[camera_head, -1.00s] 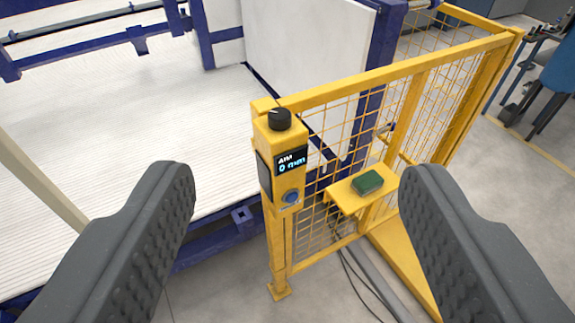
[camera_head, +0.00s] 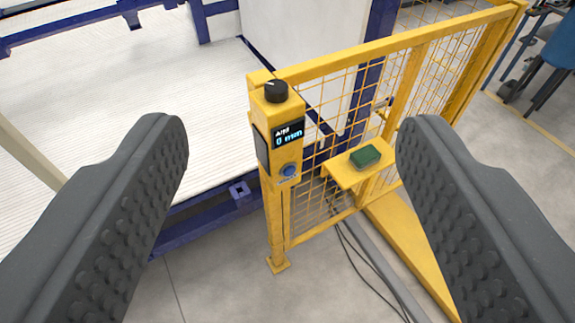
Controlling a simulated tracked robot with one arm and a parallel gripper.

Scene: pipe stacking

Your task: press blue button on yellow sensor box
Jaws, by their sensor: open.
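The yellow sensor box (camera_head: 268,150) is mounted on the end post of a yellow mesh fence, near the middle of the view. A black knob (camera_head: 276,91) sits on its top. Its small dark display (camera_head: 288,134) reads "0 mm" under a word that looks like "AIM". The round blue button (camera_head: 289,171) is below the display on the box's front face. My gripper (camera_head: 287,130) is open and empty, with one dark studded finger on each side of the box in the picture. The box is farther away than the fingertips, and nothing touches the button.
The yellow mesh fence (camera_head: 440,100) runs back to the right. A small yellow shelf (camera_head: 345,176) on it holds a dark green block (camera_head: 366,156). A blue frame with a white ribbed bed (camera_head: 120,90) stands at left. Cables (camera_head: 362,265) lie on the grey floor.

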